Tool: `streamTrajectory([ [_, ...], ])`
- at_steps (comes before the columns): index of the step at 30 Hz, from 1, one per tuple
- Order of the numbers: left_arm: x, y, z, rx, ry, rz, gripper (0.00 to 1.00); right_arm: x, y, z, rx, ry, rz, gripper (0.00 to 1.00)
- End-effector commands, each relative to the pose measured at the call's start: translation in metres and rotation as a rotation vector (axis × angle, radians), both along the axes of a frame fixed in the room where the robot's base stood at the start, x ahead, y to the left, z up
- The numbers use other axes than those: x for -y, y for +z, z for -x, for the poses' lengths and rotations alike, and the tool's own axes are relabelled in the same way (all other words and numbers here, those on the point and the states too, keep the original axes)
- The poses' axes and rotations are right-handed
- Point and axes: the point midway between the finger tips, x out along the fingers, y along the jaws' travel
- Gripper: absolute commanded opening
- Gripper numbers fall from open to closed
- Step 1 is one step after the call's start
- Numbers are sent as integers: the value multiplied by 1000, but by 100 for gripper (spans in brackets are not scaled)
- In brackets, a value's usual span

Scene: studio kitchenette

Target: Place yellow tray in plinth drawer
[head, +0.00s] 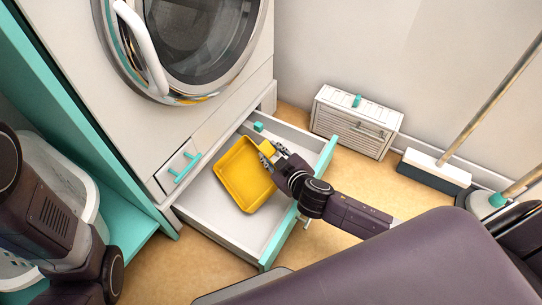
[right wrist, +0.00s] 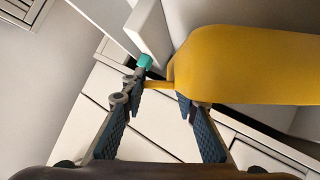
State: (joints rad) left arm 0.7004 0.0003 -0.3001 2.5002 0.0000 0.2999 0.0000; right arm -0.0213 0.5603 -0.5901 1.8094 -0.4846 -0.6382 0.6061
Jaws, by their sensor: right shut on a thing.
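The yellow tray (head: 243,180) is over the open plinth drawer (head: 207,208), within its outline in the head view. I cannot tell whether it touches the drawer floor. My right gripper (head: 269,154) is shut on the tray's small tab at its upper right edge. In the right wrist view the tab (right wrist: 158,85) lies between the two fingers, and the tray (right wrist: 250,65) fills the upper right. The drawer is pulled out below the washer and has a teal front edge. My left arm shows at the left of the head view, but its gripper is not visible.
The washer (head: 180,60) stands above the drawer. A small teal thing (head: 258,127) is at the drawer's back right corner. A white louvred box (head: 355,122) and a broom (head: 435,170) are to the right. A white basket (head: 65,190) stands at the left.

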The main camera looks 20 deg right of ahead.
Motion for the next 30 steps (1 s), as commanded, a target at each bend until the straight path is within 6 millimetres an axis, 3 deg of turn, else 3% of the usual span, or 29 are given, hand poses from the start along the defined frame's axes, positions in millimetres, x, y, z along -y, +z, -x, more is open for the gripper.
streamTrajectory([
  [10,0,-1,0,1,0,0,69,0,-2,0,1,-1,-1,1],
  [11,0,-1,0,1,0,0,69,0,-1,0,0,-1,0,30],
  [15,0,0,1,2,0,0,69,0,-1,0,0,-1,0,45],
  [25,0,2,1,2,-1,-1,69,0,3,0,1,0,1,45],
  [30,0,14,0,2,-1,0,69,1,11,18,-2,0,-1,45],
])
